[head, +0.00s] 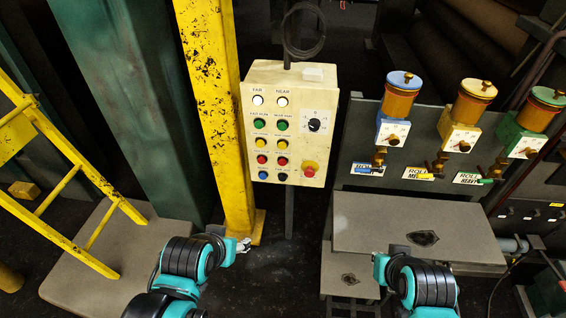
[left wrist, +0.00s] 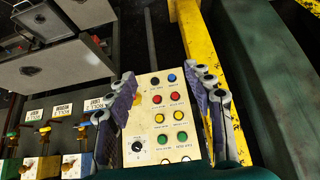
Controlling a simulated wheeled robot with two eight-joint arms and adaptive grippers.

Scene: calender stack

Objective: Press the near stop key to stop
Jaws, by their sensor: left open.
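The cream control box (head: 318,110) stands on a post next to the yellow column, with FAR and NEAR key columns. The near column, on the right in the head view, has a red key (head: 281,161) between a yellow key and a black one; its small label is unreadable. In the left wrist view the box is upside down and that red key (left wrist: 157,101) is in the left column. My left gripper (head: 243,245) is low, below and left of the box. In the left wrist view its fingers (left wrist: 165,78) are open and empty, framing the keys.
A yellow column (head: 212,90) rises close left of the box. A red mushroom button (head: 309,170) and a black dial (head: 314,125) sit right of the keys. A yellow ladder (head: 60,190) is at left. A grey bench (head: 370,215) and several coloured oilers are at right.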

